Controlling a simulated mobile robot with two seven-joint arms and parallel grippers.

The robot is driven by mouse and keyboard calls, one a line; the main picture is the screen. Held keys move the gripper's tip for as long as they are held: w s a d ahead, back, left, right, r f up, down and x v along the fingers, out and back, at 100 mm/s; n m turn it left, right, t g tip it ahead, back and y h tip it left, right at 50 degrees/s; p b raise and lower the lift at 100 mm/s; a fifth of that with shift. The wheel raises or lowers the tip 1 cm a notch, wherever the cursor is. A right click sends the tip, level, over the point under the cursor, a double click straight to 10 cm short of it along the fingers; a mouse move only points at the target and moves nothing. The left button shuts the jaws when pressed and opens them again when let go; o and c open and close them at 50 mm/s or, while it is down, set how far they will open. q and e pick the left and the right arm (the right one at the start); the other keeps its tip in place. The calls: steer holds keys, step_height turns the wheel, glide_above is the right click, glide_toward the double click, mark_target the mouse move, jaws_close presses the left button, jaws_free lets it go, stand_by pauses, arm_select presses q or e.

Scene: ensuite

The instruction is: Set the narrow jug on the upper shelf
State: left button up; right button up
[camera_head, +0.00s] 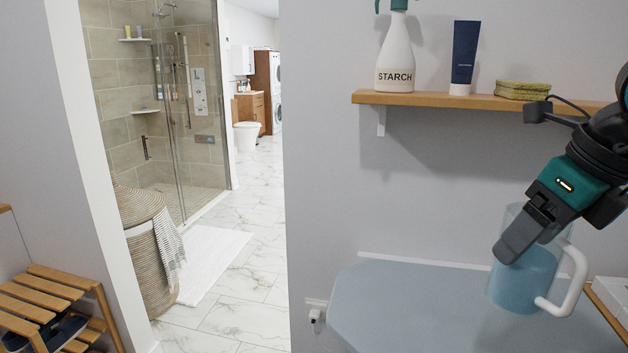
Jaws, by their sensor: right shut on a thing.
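The narrow jug (523,277) is a tall clear vessel with blue in its lower part and a white handle on its right side. My right gripper (509,243) is shut on the jug near its upper part. The jug looks upright, in front of the wall and over the right part of the blue-grey ironing board; I cannot tell whether its base touches the board. The upper shelf (421,99) is a wooden board on the wall, above and behind the jug. My left gripper is not in view.
The ironing board (400,300) is otherwise bare. A white box (611,298) sits at the right edge.

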mark_target(491, 276)
steer(key=shift+s+a+f+n, duration=0.1)
steer(key=shift+f+n, duration=0.1)
steer(key=shift+n, duration=0.1)
steer(key=shift+w+a+f+n+y, duration=0.2)
steer(key=shift+w+f+n+y, duration=0.2)
steer(key=shift+f+n, duration=0.25)
steer(key=shift+a+f+n+g+y, duration=0.3)
steer(key=shift+f+n+g, duration=0.3)
steer(key=shift+n, duration=0.55)
steer(key=a+f+n+g+h, duration=0.1)
steer(key=a+f+n+g, duration=0.1)
steer(key=f+n, duration=0.6)
steer(key=s+a+f+n+g+h, duration=0.1)
steer(key=f+n+g, duration=0.4)
steer(key=n, duration=1.3)
steer(key=shift+s+a+f+h, duration=0.25)
steer(key=shift+a+f+h, duration=0.45)
steer(key=shift+a+f, duration=0.95)
steer(key=shift+s+d+f, duration=0.1)
steer(key=shift+d+f, duration=0.25)
steer(key=shift+f, duration=0.15)
